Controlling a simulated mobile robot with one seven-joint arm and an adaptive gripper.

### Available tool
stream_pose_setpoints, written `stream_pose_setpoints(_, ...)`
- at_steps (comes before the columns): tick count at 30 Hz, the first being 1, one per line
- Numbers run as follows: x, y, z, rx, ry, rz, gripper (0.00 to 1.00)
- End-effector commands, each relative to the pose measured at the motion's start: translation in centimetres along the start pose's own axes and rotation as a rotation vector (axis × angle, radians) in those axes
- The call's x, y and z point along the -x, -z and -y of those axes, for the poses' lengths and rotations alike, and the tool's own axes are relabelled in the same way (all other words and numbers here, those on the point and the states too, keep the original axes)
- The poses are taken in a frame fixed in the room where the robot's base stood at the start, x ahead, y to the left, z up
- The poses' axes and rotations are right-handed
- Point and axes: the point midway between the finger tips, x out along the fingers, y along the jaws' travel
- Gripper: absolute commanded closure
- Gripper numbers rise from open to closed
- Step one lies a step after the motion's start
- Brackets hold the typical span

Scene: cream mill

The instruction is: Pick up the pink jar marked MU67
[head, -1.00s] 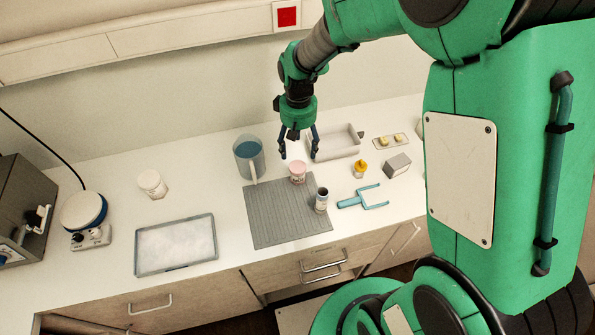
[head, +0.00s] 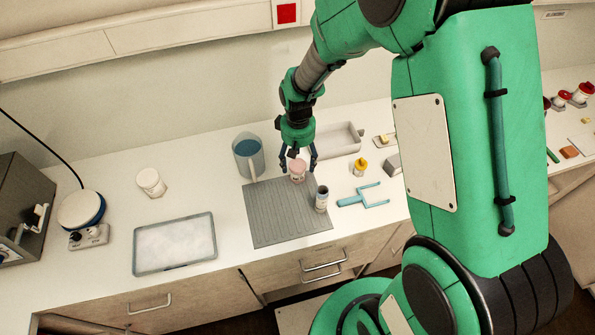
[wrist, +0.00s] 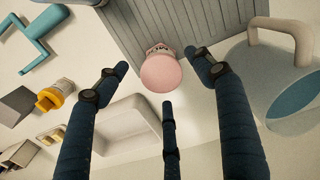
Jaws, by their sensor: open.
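The pink jar (head: 297,170) stands at the back edge of the grey ribbed mat (head: 290,222). In the wrist view its round pink lid (wrist: 160,73) shows, with part of a label beyond it that I cannot read. My gripper (head: 298,166) is open over the jar, pointing down. In the wrist view its dark fingers (wrist: 163,85) spread on both sides of the jar, with one more finger below it. I see no clear contact with the jar.
A jug of blue liquid (head: 249,157) stands close left of the jar. A small dark-topped jar (head: 321,199) stands on the mat's right side. A blue fork-like tool (head: 359,196), a yellow-capped bottle (head: 360,167) and a white tray (head: 340,140) lie to the right.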

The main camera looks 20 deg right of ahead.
Motion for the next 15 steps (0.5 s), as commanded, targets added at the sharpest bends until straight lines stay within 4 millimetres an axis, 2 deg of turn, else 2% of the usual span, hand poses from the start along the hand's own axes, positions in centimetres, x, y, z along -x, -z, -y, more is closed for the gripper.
stream_pose_setpoints(15,-0.79,0.00,0.02,0.000,0.000,0.001,0.32)
